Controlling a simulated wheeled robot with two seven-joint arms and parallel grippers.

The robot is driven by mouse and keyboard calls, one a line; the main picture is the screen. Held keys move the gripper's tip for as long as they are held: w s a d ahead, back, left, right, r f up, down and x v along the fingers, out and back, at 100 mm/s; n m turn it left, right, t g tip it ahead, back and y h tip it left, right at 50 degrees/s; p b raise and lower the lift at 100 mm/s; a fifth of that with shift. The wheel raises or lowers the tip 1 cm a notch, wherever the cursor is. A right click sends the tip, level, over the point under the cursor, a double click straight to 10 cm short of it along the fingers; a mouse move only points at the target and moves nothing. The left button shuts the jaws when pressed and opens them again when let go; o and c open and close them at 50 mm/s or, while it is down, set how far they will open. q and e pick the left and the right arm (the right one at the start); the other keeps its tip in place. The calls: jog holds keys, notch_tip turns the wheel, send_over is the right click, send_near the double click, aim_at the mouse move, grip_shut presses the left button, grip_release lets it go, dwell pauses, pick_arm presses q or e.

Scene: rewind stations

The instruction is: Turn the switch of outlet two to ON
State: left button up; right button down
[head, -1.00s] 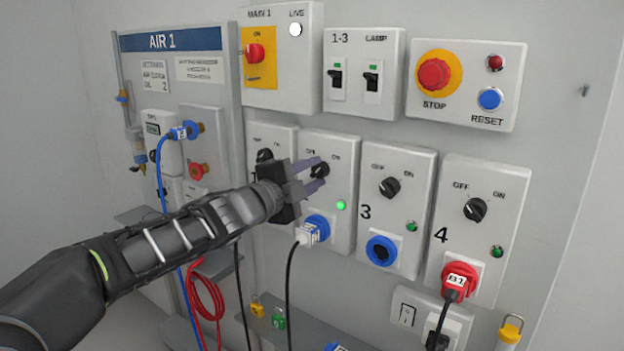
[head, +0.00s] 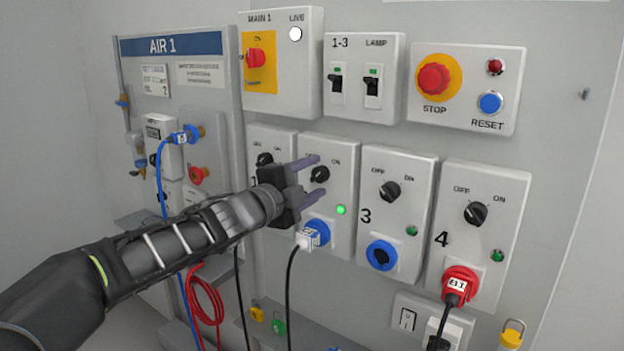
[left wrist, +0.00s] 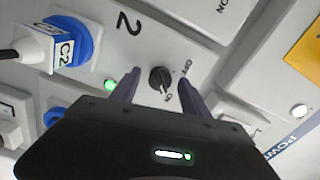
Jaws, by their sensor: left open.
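The box of outlet two (head: 345,165) has a black rotary switch (head: 319,173), a lit green lamp (head: 340,210) and a blue socket (head: 318,226) holding a white plug marked C2. The switch's pointer appears turned toward ON, unlike the switches on boxes 3 and 4. My left gripper (head: 321,175) is open in front of the switch. In the left wrist view its fingers (left wrist: 158,82) stand either side of the switch (left wrist: 160,78), with gaps and no visible contact. The OFF label is partly hidden in the head view. My right gripper is not in view.
Outlet three (head: 425,165) and outlet four (head: 515,185) stand to the right with unlit lamps. Outlet one is partly behind my gripper. The red stop button (head: 433,79) and breaker box (head: 395,45) are above. A black cable (head: 290,290) hangs from plug C2.

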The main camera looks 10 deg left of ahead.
pick_arm(q)
jog(key=v, duration=0.8)
dwell(0.4)
